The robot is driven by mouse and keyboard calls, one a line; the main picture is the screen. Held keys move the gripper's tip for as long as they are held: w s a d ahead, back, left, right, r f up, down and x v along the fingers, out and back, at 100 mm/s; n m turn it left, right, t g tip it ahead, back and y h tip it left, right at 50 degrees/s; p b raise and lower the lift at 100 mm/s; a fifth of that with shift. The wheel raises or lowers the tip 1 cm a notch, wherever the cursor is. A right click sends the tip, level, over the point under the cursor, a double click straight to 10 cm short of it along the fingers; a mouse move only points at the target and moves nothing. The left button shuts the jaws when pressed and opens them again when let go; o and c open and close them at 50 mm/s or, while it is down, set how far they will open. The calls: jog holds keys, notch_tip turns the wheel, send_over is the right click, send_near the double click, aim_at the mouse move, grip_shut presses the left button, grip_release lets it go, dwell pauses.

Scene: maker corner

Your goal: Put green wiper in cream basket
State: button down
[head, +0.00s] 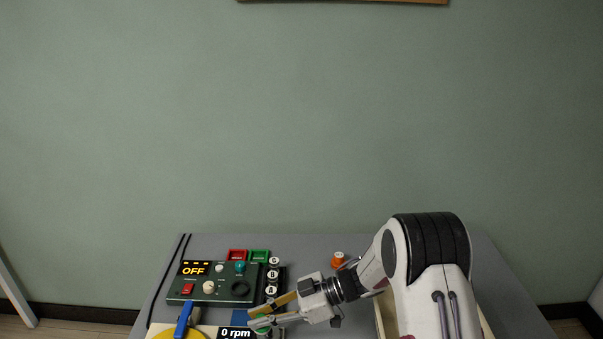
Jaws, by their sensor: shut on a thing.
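My gripper (259,317) is low over the left part of the grey table, beside the dark green control panel. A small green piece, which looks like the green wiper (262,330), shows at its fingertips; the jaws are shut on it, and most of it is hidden. The cream basket (380,317) is at the front right. Only parts of its rim show on either side of my arm, and its inside is mostly hidden.
The control panel (213,284) reads OFF. A yellow disc (176,332) with a blue handle (184,319) lies in front, beside a "0 rpm" display (237,333).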

jog(key=w+d+r+m+t+h, duration=0.45)
jog(key=w+d+m+t, duration=0.55)
jog(key=w, duration=0.3)
jog(key=s+d+r+m+t+h, duration=0.2)
jog(key=d+r+m+h, duration=0.2)
jog(key=d, duration=0.4)
jog(key=s+d+r+m+t+h, duration=0.3)
jog(key=d+r+m+h, duration=0.1)
jog(key=d, duration=0.4)
jog(key=shift+s+d+r+m+h, duration=0.15)
jog(key=shift+d+m+h, duration=0.3)
jog(key=shift+m, duration=0.15)
jog(key=shift+a, duration=0.1)
